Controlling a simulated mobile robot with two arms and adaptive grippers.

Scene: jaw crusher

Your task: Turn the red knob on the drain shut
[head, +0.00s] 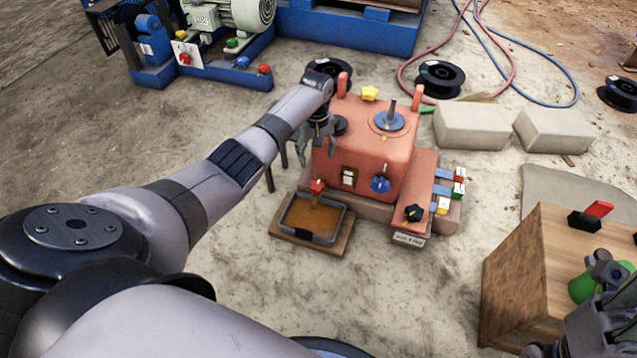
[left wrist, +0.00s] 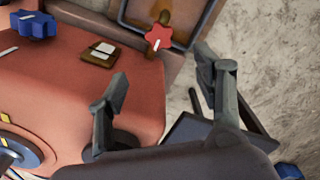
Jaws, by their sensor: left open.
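The red knob (head: 318,186) is on the drain at the lower left front of the orange-red machine body (head: 372,135). It also shows as a red star-shaped knob with a white mark in the left wrist view (left wrist: 159,37). Amber liquid lies in the dark-rimmed tray (head: 335,240) below it. My left gripper (head: 316,147) is open and empty beside the machine's left side, above and behind the knob. In the left wrist view its fingers (left wrist: 163,85) are spread apart, with the knob beyond them. My right gripper (head: 607,280) is at the lower right, partly cut off by the frame.
A blue knob (head: 380,185) and a black knob (head: 414,213) are on the machine's front. A yellow knob (head: 370,93) is on top. A wooden box (head: 520,275) stands at right, with a green object (head: 582,289) by my right gripper.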

